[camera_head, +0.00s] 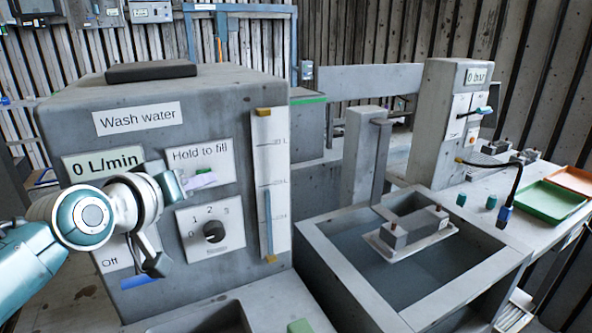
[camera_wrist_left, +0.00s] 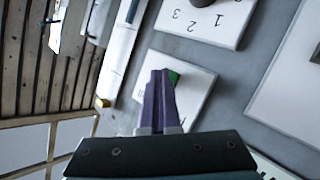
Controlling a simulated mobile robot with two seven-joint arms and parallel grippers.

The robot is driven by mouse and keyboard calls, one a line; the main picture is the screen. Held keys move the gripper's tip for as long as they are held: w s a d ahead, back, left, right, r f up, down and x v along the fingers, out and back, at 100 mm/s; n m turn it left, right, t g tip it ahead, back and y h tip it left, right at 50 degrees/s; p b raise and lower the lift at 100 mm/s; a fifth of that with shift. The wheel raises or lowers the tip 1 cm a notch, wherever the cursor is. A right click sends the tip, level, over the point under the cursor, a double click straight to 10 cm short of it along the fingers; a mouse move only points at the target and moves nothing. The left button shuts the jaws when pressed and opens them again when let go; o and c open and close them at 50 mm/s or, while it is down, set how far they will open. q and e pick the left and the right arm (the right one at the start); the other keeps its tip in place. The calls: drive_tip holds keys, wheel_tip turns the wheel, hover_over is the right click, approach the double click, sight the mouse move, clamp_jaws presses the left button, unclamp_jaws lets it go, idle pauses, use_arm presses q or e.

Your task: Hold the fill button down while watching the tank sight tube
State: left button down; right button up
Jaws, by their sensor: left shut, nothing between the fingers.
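The grey wash water tank carries a white "Hold to fill" panel (camera_head: 200,158). The green fill button (camera_wrist_left: 174,77) shows in the left wrist view, partly behind my fingertips. My left gripper (camera_head: 208,179) is shut and empty, its purple fingers (camera_wrist_left: 158,100) pointing at the panel right at the button. I cannot tell whether they touch or press it. The sight tube (camera_head: 268,222) stands on a white scale plate (camera_head: 270,150) right of the panel. The flow display (camera_head: 103,163) reads 0 L/min. My right gripper is out of view.
A selector knob (camera_head: 214,231) marked 1, 2, 3 sits below the panel. An open grey basin (camera_head: 340,262) stands to the right, with a block part (camera_head: 412,229) over it. Green (camera_head: 548,201) and orange trays lie at far right.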

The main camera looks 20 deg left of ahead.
use_arm(q)
drive_tip(key=shift+r, duration=0.1)
idle(0.6)
drive_tip(key=shift+s+d+p, duration=0.5)
drive_tip(key=shift+d+p, duration=0.1)
drive_tip(key=shift+p, duration=0.05)
drive_tip(key=s+d+p, duration=0.3)
drive_tip(key=shift+s+d, duration=0.15)
drive_tip(key=shift+d, duration=0.25)
